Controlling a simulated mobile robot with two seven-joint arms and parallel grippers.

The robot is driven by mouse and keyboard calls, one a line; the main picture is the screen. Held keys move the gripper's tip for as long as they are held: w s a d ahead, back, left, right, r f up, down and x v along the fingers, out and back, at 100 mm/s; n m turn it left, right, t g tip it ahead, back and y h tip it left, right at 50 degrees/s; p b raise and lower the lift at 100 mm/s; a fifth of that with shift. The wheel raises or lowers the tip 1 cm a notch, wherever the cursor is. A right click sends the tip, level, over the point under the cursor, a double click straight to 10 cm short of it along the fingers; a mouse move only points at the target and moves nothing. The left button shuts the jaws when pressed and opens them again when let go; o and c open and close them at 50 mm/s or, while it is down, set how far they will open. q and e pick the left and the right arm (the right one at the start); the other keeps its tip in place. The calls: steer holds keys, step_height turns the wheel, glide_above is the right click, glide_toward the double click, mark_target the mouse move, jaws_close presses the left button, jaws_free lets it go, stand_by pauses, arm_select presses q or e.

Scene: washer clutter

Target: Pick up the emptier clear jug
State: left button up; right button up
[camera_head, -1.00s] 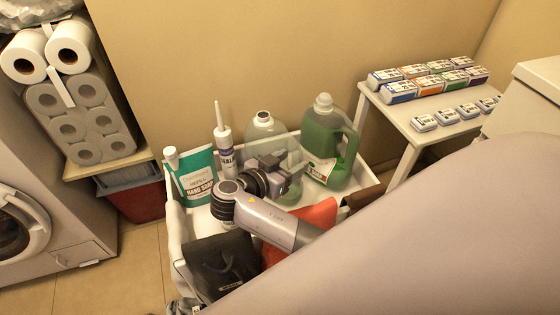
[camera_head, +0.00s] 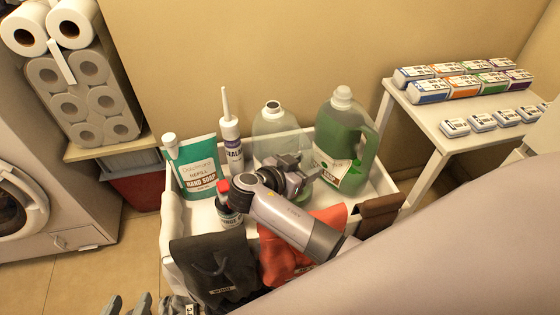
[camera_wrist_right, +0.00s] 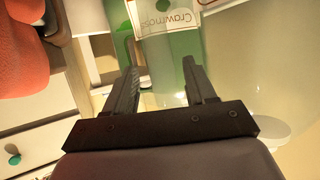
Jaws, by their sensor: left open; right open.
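The emptier clear jug (camera_head: 272,122) stands in the white cart, with only a low level of green visible at its bottom. The fuller jug (camera_head: 345,130), mostly filled with green liquid, stands to its right. My right gripper (camera_head: 297,168) is open in front of the emptier jug and partly hides its lower body. In the right wrist view the open fingers (camera_wrist_right: 162,68) point at translucent green plastic with a label; a large pale translucent surface fills the right side. Contact cannot be told. My left gripper (camera_head: 128,304) is open at the bottom edge, low and left of the cart.
A refill pouch (camera_head: 199,170), a white nozzle tube (camera_head: 231,145) and a red-capped bottle (camera_head: 228,212) stand left of the jugs. Black (camera_head: 215,270) and red (camera_head: 290,250) cloths hang at the cart's front. A white table (camera_head: 430,130) with boxes stands right.

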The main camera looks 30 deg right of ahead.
steer(key=shift+x, duration=1.1)
jaws_close()
stand_by(0.5)
steer(key=shift+w+r, duration=0.1)
steer(key=shift+r, duration=0.05)
